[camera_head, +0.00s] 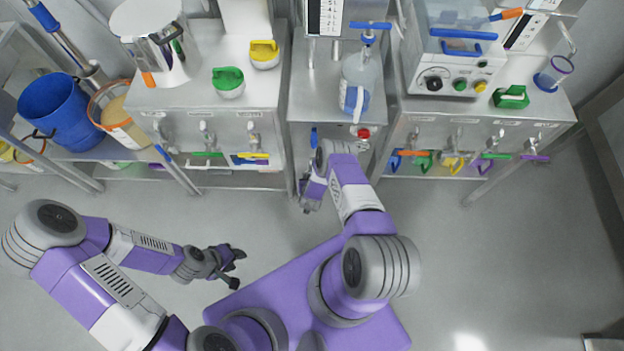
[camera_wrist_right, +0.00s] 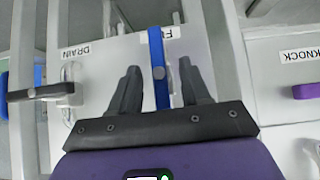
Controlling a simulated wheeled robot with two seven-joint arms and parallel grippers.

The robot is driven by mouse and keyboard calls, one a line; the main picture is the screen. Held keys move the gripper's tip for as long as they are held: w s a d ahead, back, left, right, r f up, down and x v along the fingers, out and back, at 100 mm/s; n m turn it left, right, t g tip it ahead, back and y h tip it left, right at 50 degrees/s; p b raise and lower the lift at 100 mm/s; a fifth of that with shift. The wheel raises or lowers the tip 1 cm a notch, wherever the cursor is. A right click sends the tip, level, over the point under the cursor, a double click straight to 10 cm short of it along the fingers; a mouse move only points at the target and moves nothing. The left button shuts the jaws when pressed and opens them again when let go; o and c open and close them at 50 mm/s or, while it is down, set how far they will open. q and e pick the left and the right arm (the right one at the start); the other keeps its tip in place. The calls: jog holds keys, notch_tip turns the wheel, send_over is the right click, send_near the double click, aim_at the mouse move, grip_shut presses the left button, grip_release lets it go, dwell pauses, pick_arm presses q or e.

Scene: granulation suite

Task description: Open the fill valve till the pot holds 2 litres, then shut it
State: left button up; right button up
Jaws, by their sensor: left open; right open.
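In the right wrist view, a blue lever (camera_wrist_right: 156,42) stands upright on a pale panel, next to a partly covered label starting with F. My right gripper (camera_wrist_right: 159,75) is open, with one finger on each side of this lever and gaps showing. In the head view my right gripper (camera_head: 307,207) is in front of the middle bench. A clear vessel (camera_head: 350,72), probably the pot, stands on that bench with a blue part on its front; its fill level cannot be read. My left gripper (camera_head: 232,268) is open and empty above the floor.
A dark lever (camera_wrist_right: 40,92) sits by the DRAIN label (camera_wrist_right: 75,51). A red knob (camera_head: 364,133) is on the middle bench front. Coloured levers line the right bench (camera_head: 490,108). A blue bucket (camera_head: 60,112) stands left. The floor at right is clear.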

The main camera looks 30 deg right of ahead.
jog(key=p+v, duration=0.3)
jog(key=v, duration=0.4)
jog(key=shift+s+r, duration=0.15)
jog(key=shift+r, duration=0.05)
jog(key=shift+a, duration=0.15)
dwell(7.0)
